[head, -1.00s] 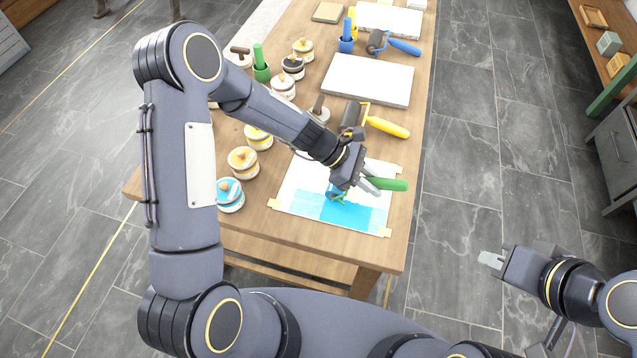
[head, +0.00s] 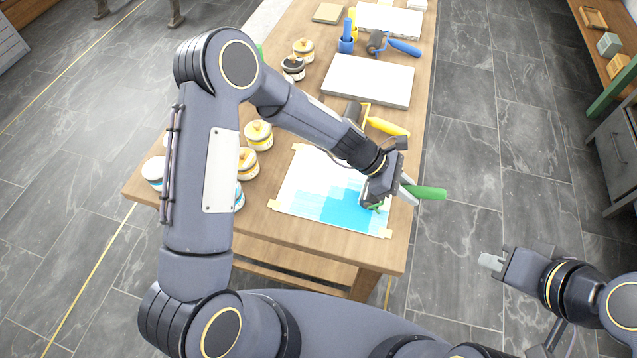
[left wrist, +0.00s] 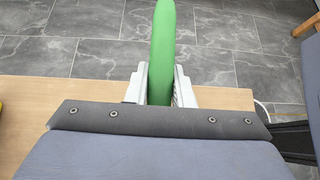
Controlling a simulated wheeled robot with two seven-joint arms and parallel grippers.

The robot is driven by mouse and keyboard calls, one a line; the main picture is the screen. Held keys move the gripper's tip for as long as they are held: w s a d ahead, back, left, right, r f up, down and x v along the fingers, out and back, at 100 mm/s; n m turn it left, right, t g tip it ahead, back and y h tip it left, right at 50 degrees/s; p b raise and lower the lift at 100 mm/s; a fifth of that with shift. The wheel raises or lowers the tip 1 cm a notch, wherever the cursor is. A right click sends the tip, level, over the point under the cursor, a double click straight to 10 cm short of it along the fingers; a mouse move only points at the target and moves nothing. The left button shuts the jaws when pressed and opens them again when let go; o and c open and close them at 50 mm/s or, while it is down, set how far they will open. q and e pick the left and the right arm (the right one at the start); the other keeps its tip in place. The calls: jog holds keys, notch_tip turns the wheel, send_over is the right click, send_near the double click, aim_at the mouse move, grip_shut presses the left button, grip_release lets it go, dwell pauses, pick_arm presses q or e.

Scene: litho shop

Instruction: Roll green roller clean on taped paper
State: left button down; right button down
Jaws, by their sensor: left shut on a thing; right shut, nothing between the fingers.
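The green roller's handle (head: 428,192) is held in my left gripper (head: 407,194), which is shut on it over the right side of the paper. The handle also shows between the fingers in the left wrist view (left wrist: 162,50). The roller's head is mostly hidden behind the gripper; a green bit of its frame shows at the paper. The white taped paper (head: 313,168) lies on the table with tan tape at its corners. Blue paint covers its lower middle and right, with lighter blue bands. My right gripper (head: 491,262) is shut and empty over the floor, right of the table.
A yellow-handled roller (head: 387,127) lies just behind the paper. A pale slab (head: 367,80) and a blue-handled roller (head: 404,47) lie farther back. Several ink tubs (head: 258,135) stand to the left, partly behind my arm. The wooden table (head: 254,205) has bare room at its front.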

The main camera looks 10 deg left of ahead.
aim_at(422, 196)
pick_arm(q)
jog(key=shift+s+d+f, duration=0.1)
jog(key=shift+s+d, duration=0.1)
jog(key=shift+d, duration=1.35)
jog(key=shift+a+p, duration=0.35)
jog(key=shift+a, duration=3.75)
jog(key=a, duration=0.3)
jog(key=shift+w+a+p, duration=0.2)
jog(key=shift+p, duration=0.1)
jog(key=shift+w+a+p, duration=0.1)
jog(key=shift+a+p, duration=0.55)
jog(key=shift+a, duration=5.45)
